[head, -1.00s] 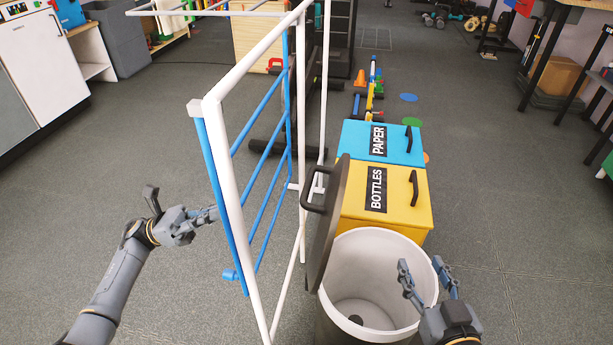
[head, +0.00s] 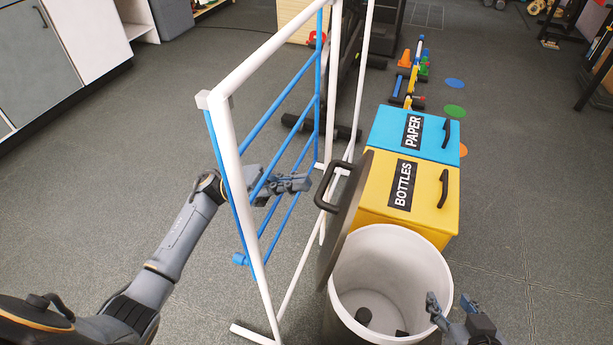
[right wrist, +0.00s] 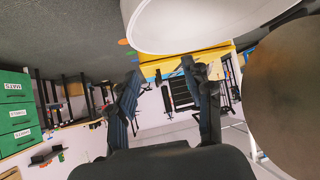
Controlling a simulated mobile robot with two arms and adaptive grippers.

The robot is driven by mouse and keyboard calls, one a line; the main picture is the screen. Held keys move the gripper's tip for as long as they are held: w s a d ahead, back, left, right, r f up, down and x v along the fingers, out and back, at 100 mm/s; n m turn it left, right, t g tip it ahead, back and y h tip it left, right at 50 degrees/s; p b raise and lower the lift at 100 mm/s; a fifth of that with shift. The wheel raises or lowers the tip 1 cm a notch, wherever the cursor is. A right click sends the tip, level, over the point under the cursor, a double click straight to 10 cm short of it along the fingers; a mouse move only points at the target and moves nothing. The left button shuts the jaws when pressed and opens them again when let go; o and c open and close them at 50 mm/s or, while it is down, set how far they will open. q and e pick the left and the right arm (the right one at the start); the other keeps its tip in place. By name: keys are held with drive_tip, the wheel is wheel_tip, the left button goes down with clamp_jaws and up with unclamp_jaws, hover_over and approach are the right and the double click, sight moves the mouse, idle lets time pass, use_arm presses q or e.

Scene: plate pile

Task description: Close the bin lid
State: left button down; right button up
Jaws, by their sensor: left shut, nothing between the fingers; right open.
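The round white bin (head: 433,270) stands open at the lower right, with a few dark things at its bottom. Its dark round lid (head: 345,220) stands upright on edge at the bin's left side, its black handle (head: 325,190) facing left. My left gripper (head: 305,183) is shut and empty, just left of the handle and apart from it. My right gripper (head: 450,303) is open and empty at the bin's right rim. In the right wrist view, the open right gripper (right wrist: 165,85) shows below the bin's pale wall (right wrist: 200,20), with the lid (right wrist: 285,85) at right.
A white and blue pipe rack (head: 232,150) stands left of the bin, and my left arm overlaps its bars. A yellow BOTTLES box (head: 433,212) and a blue PAPER box (head: 385,128) stand behind the bin. Floor to the right is clear.

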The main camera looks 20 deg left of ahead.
sight(323, 185)
use_arm(q)
drive_tip(key=shift+x, duration=1.15)
use_arm(e)
drive_tip(key=shift+s+d+f+g, duration=0.25)
drive_tip(key=shift+s+f+g, duration=0.15)
drive_tip(key=shift+s+f, duration=0.1)
use_arm(q)
drive_tip(key=shift+d, duration=0.15)
drive_tip(key=d+b, duration=0.1)
drive_tip(key=d, duration=0.1)
drive_tip(key=shift+d+r, duration=0.15)
drive_tip(key=shift+d, duration=0.15)
use_arm(e)
drive_tip(key=w+r+t, duration=0.1)
drive_tip(key=w+a+r+t, duration=0.1)
drive_tip(key=w+r, duration=0.1)
drive_tip(key=shift+w+a+r+t+y, duration=0.1)
drive_tip(key=shift+a+r+t+y, duration=0.2)
drive_tip(key=shift+t, duration=0.1)
